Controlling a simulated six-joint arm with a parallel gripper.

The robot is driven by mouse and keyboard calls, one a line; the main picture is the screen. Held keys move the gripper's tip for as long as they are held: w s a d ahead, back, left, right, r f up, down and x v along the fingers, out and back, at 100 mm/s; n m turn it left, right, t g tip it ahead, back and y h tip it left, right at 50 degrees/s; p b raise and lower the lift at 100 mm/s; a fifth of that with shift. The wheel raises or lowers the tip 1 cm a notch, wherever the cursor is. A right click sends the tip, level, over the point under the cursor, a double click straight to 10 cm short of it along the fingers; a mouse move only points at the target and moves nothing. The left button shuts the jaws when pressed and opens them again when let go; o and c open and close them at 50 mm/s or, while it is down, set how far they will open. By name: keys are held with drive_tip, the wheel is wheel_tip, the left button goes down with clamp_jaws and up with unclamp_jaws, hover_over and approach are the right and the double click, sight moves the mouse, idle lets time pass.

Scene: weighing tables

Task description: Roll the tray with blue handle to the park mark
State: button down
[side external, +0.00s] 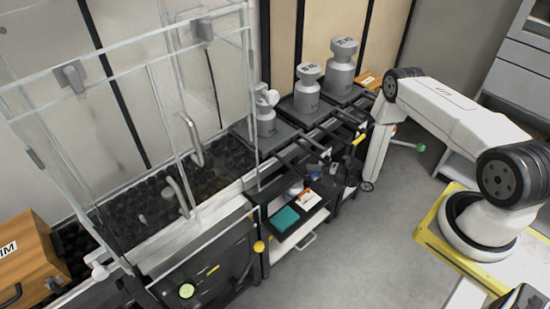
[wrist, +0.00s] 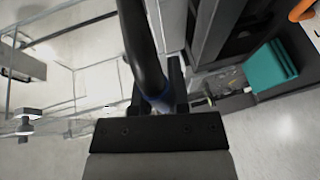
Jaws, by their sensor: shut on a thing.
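In the wrist view my gripper (wrist: 157,92) is shut on a dark round bar, the blue handle (wrist: 161,104), which shows a blue band between the fingers. The bar runs away toward the top of the picture. In the side external view my gripper (side external: 346,174) is low beside the bench front, and its grip is too small to make out. Three grey weights stand on dark trays at the back: a near-left one (side external: 266,119), a middle one (side external: 307,91) and a far one (side external: 342,66). Which tray bears the blue handle, and the park mark, I cannot tell.
A glass enclosure (side external: 150,68) stands over the dark bed on the left. A teal box (side external: 285,220) lies on an open shelf below the bench and also shows in the wrist view (wrist: 270,66). A wooden case (side external: 30,258) is at far left. Grey floor in front is free.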

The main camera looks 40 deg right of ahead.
drive_tip(key=shift+d, duration=0.55)
drive_tip(key=c, duration=0.6)
unclamp_jaws()
drive_tip(key=shift+s, duration=0.1)
drive_tip(key=v, duration=0.7)
drive_tip(key=shift+s+d, duration=0.15)
drive_tip(key=shift+s, duration=0.15)
drive_tip(key=shift+w+r, duration=0.1)
